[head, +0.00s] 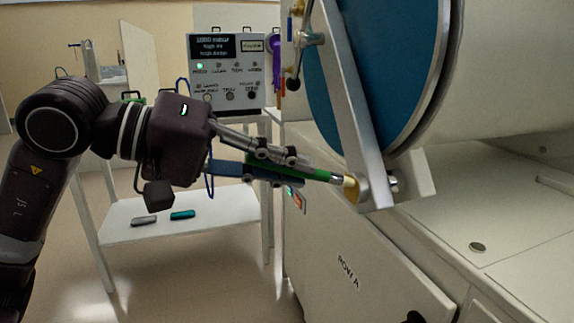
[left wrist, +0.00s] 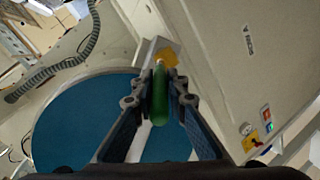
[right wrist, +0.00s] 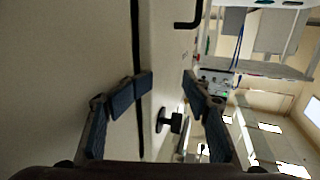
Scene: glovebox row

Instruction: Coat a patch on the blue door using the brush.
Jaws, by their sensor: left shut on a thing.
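The blue door (head: 380,70) is a round disc on the white glovebox at the upper right, crossed by a grey metal bar (head: 347,100). My left gripper (head: 277,168) is shut on the green handle of the brush (head: 317,174). The brush lies nearly level, its pale yellow tip at the lower end of the bar, below the blue face. The left wrist view shows the brush (left wrist: 160,100) between the fingers, with the blue door (left wrist: 80,120) behind. Whether the tip touches the bar is unclear. My right gripper (right wrist: 168,82) is open and empty near a white panel.
A white stand (head: 190,215) at the left holds a grey and a teal item on its lower shelf. A control box (head: 227,72) stands on top. The white cabinet (head: 345,255) fills the lower right. A black knob (right wrist: 169,122) is close to my right gripper.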

